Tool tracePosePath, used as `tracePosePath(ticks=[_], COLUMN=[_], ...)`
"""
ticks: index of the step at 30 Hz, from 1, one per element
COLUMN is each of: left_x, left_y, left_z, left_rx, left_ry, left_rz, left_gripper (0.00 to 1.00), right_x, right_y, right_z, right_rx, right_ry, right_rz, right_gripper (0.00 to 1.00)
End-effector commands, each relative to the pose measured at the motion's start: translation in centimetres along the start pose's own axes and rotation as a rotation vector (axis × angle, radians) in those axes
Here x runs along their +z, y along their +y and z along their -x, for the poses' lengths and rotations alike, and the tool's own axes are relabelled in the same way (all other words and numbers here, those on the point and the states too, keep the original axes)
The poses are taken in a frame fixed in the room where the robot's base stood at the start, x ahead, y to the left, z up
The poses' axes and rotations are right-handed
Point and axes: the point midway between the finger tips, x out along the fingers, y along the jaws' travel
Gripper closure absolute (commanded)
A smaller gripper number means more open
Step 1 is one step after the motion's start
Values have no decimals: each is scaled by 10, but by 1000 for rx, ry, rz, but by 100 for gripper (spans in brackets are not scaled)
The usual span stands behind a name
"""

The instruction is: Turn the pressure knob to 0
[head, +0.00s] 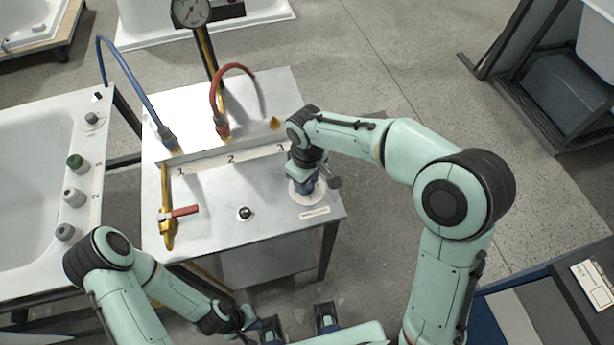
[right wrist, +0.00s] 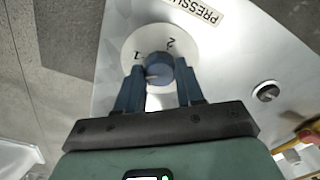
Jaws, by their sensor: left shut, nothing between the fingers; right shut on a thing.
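The pressure knob (right wrist: 158,66) is blue and sits on a round white dial (right wrist: 133,47) marked 1 and 2 in the right wrist view. A 0 mark is not visible. My right gripper (right wrist: 160,84) is shut on the knob, with one finger on each side. In the head view the right gripper (head: 306,184) comes down over the dial (head: 310,197) at the table's right end and hides most of the knob. My left gripper (head: 245,318) is shut and empty, low in the head view, in front of the table and away from the knob.
The white table (head: 215,215) carries a red-handled yellow valve (head: 180,212), a small black knob (head: 245,213), and blue (head: 125,75) and red (head: 230,72) hoses. A gauge (head: 191,11) stands behind.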

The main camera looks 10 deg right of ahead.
Motion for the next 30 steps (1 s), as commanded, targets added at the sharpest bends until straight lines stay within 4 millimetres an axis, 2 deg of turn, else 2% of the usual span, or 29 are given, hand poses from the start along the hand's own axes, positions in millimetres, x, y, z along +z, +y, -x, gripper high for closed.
tracePosePath(ticks=[18, 30], left_x=[-9, -15], left_y=[14, 22], left_z=[30, 46], left_rx=[6, 9], left_ry=[16, 27], left_rz=[-6, -9], left_gripper=[100, 100], right_x=[-1, -1], right_y=[1, 1], right_z=[3, 2], right_rx=[1, 2], right_ry=[1, 3], right_rz=[584, 874], right_gripper=[93, 93])
